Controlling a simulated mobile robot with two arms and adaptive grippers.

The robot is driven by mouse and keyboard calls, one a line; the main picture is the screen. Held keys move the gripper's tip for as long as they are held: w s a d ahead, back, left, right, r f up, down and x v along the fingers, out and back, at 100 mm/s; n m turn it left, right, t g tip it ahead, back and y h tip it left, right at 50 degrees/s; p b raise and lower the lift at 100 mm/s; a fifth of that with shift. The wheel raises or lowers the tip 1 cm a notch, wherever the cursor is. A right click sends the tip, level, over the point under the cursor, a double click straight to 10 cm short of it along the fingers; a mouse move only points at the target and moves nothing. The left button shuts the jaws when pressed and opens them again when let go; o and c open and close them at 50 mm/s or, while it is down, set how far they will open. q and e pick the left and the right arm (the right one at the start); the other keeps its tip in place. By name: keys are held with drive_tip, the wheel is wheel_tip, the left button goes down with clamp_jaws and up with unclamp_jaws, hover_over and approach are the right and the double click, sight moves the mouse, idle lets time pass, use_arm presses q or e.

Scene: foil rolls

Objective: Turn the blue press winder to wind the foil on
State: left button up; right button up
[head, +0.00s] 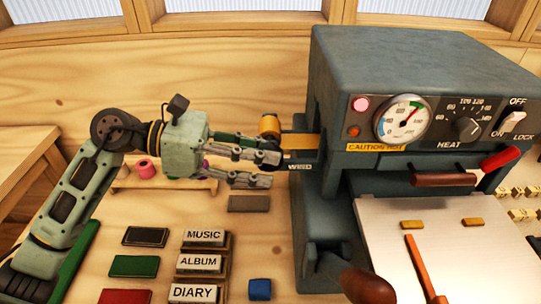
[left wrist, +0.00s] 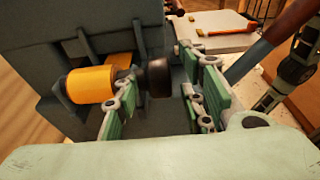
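The blue-grey press (head: 335,75) stands on the bench at right. Its winder, a dark round knob (left wrist: 158,77), shows in the left wrist view beside the orange-gold foil roll (left wrist: 90,84). The roll also shows in the head view (head: 269,125), with a gold strip (head: 299,142) running into the press. My left gripper (head: 277,168) is at the press's left side by the WIND label (head: 300,166). Its fingers are apart, with the knob between and just beyond the tips (left wrist: 160,95); contact is unclear. In the head view the fingers hide the knob.
The press has a dark-red-handled lever (head: 368,286) at front and a pale plate (head: 385,230) with gold pieces. A grey jointed part (left wrist: 300,55), possibly my right arm, shows at right.

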use_arm(q)
drive_tip(key=v, duration=1)
drive_tip(key=d+h+b, duration=0.1)
drive_tip(key=d, duration=0.2)
drive_tip(key=d+f+b, duration=0.1)
drive_tip(key=d, duration=0.3)
drive_tip(key=d+f+h+b, duration=0.1)
drive_tip(key=d, duration=0.2)
drive_tip(key=shift+d+f+h, duration=0.2)
drive_tip(key=shift+d+h, duration=0.1)
drive_tip(key=shift+d+f, duration=0.1)
drive_tip(key=shift+d, duration=0.3)
drive_tip(key=shift+c, duration=0.3)
clamp_jaws()
